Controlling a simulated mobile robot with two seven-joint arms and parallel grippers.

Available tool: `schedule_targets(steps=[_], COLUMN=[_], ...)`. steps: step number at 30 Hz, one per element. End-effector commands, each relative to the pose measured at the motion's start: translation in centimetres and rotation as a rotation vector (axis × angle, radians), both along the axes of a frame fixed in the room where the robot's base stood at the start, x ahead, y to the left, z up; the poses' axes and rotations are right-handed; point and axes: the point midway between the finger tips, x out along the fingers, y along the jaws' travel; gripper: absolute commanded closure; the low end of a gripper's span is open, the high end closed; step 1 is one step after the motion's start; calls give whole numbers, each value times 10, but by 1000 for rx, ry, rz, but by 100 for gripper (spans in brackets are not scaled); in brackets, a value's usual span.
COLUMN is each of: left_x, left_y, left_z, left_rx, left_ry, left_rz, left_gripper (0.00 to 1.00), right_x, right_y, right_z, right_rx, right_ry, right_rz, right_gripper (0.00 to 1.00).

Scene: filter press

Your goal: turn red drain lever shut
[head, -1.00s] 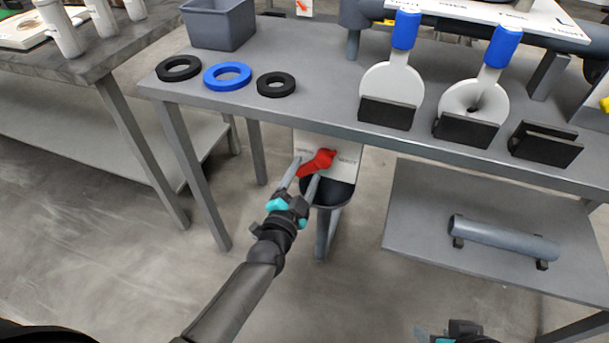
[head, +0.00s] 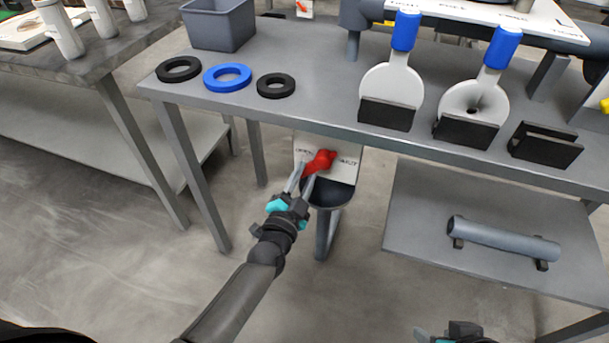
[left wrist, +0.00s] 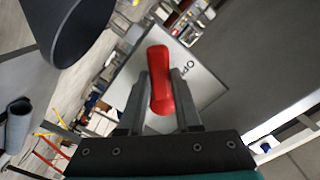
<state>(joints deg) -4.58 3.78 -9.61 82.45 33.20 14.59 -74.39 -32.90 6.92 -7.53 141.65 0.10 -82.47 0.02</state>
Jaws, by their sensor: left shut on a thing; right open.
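The red drain lever (head: 319,161) is on a white plate (head: 345,170) under the front edge of the bench. The plate has lettering to the left and right of the lever. My left gripper (head: 308,178) is shut on the lever's handle, which slants down to the left from its hub. In the left wrist view the red lever (left wrist: 160,80) lies between the two fingers (left wrist: 160,100). My right gripper (head: 450,335) is only partly in view at the bottom edge, open and away from the lever.
A dark funnel (head: 330,193) sits just below the plate. The grey bench (head: 330,100) carries rings, a bin and white paddles with blue handles. A lower shelf (head: 420,220) with a grey pipe (head: 505,240) stands to the right.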

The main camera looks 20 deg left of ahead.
Motion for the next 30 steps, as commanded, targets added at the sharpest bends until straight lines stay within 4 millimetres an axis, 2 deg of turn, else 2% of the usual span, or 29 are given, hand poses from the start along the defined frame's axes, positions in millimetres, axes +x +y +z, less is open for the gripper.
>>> schedule_targets(steps=[23, 30], left_x=[0, 0], left_y=[0, -2], left_z=[0, -2], left_rx=[-1, -51], left_ry=[0, 2], left_rz=[0, 1], left_gripper=[100, 100], right_x=[0, -5], right_y=[0, -1], right_z=[0, -1], right_rx=[0, -6], right_ry=[2, 25], right_rz=[1, -2], right_gripper=[50, 50])
